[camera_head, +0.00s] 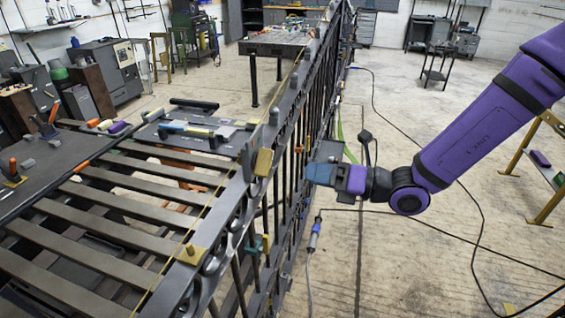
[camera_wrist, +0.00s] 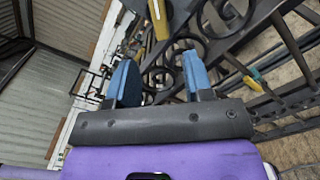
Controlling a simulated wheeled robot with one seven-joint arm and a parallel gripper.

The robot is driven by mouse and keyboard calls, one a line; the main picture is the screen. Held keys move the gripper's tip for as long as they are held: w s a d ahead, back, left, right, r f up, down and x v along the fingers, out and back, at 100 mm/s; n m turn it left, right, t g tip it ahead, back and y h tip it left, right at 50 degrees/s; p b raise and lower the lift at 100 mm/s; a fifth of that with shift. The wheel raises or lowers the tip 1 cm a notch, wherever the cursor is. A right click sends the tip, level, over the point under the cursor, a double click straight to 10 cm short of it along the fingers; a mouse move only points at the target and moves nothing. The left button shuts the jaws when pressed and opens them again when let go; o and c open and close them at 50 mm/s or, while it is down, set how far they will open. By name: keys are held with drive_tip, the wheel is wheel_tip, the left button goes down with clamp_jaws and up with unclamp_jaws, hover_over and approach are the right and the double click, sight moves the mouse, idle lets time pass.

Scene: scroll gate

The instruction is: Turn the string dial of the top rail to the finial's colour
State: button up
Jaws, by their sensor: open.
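The dark metal gate (camera_head: 285,130) runs from the front to the back of the head view, with scrollwork and bars. On its top rail is a yellow block (camera_head: 264,161) beside an upright grey plate (camera_head: 248,155). I cannot tell which part is the string dial or the finial. My gripper (camera_head: 318,173) is right of the gate, close to the bars. In the wrist view my gripper (camera_wrist: 160,80) has its two blue fingers apart with nothing held between them. A yellow bar (camera_wrist: 158,20) and dark scrollwork (camera_wrist: 240,20) show beyond the fingertips.
A slatted frame (camera_head: 110,225) and a workbench with tools (camera_head: 60,165) stand left of the gate. A yellow clamp-like block (camera_head: 192,254) sits near the front. Cables (camera_head: 470,190) lie on the floor at right. The concrete floor behind my arm is mostly clear.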

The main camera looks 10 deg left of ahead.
sight(271, 165)
drive_tip(key=a, duration=0.7)
drive_tip(key=w+a, duration=0.1)
drive_tip(key=a, duration=0.2)
drive_tip(key=shift+a, duration=0.35)
drive_tip(key=shift+c, duration=0.5)
clamp_jaws()
drive_tip(key=shift+n, duration=0.4)
drive_tip(key=n, duration=0.3)
drive_tip(key=shift+n, duration=0.3)
drive_tip(key=shift+w+f+n, duration=0.1)
drive_tip(key=shift+n, duration=2.2)
